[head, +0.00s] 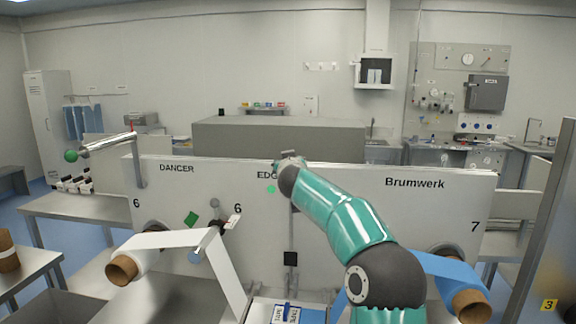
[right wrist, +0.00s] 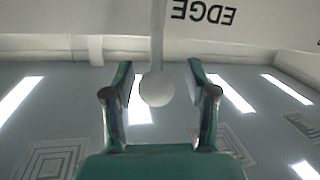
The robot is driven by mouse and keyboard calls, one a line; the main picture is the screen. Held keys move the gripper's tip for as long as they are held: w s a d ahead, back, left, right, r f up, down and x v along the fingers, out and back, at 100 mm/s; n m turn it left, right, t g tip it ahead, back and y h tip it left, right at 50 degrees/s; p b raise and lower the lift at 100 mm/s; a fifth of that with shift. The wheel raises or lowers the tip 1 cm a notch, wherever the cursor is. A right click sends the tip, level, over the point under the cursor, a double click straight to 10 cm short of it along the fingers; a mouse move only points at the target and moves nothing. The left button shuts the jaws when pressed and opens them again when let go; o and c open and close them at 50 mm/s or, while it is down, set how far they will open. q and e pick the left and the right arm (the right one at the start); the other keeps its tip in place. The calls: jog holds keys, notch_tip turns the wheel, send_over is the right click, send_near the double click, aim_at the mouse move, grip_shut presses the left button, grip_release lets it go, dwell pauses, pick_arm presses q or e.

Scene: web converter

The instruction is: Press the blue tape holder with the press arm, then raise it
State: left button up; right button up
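My right gripper (head: 290,158) reaches up to the top edge of the white machine panel by the EDGE label. In the right wrist view my right gripper (right wrist: 158,95) is open, with one finger on each side of a pale ball knob (right wrist: 157,89). Gaps show between knob and fingers. The knob sits on the end of a rod (right wrist: 158,35), seemingly the press arm. In the head view a vertical rail (head: 291,225) with a black block (head: 290,258) runs down the panel. A blue holder (head: 312,315) with labelled white parts lies below, cut by the frame. My left gripper is not in view.
A white web roll (head: 150,243) stands at left and a blue web roll (head: 455,280) at right, partly behind my right arm. A metal roller with a green ball (head: 71,156) sticks out at upper left. A grey cabinet edge (head: 550,230) stands at far right.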

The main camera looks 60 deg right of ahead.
jog(key=shift+s+a+r, duration=0.1)
jog(key=shift+s, duration=0.3)
jog(key=shift+s+a, duration=0.15)
jog(key=shift+a, duration=0.25)
jog(key=v, duration=1.1)
